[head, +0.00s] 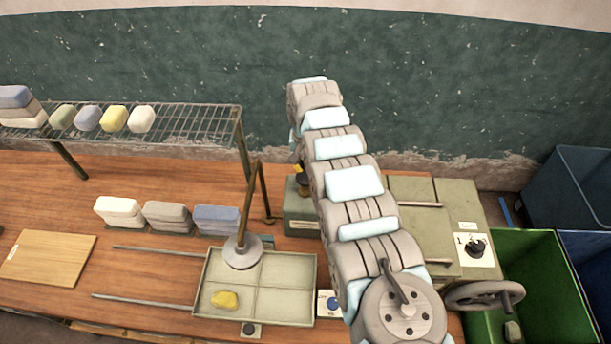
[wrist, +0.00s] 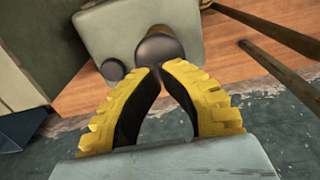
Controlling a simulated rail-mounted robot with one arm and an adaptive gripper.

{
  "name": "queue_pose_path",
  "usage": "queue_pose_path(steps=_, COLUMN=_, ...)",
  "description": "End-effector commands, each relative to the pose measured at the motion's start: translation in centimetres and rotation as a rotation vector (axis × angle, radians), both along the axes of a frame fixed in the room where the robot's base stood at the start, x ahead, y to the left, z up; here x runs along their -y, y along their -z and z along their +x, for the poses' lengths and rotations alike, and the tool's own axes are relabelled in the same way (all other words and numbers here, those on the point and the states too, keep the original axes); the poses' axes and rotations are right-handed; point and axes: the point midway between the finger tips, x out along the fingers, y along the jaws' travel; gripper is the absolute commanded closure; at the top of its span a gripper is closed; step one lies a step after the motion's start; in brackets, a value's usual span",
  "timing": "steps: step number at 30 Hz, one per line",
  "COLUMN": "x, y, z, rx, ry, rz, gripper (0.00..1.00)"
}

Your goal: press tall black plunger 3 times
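The tall black plunger (wrist: 160,48) rises from the grey-green box, and its dark rounded head shows just beyond my fingertips in the wrist view. In the head view the plunger (head: 304,186) is partly hidden by my arm on top of the box (head: 302,222). A smaller, lower black knob (wrist: 112,69) is beside it on the same box (wrist: 105,30). My gripper (wrist: 161,68) has yellow ribbed fingers with black inner pads; the tips come together at the plunger's head, with nothing seen between them. I cannot tell whether they touch the plunger.
A divided tray (head: 284,313) with a yellow soap (head: 224,300) and a lamp-like stand (head: 242,252) are left of my arm. A wire rack (head: 190,125) stands behind. A dial (head: 476,247), a handwheel (head: 484,294) and a green bin (head: 545,290) are at the right.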

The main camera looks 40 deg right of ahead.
Motion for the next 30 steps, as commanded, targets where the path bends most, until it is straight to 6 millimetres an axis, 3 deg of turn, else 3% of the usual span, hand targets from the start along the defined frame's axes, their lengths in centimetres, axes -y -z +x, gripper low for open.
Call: queue_pose_path(steps=30, x=0.0, y=3.4, z=0.0, rx=0.000, ry=0.000, rz=0.000, gripper=1.00)
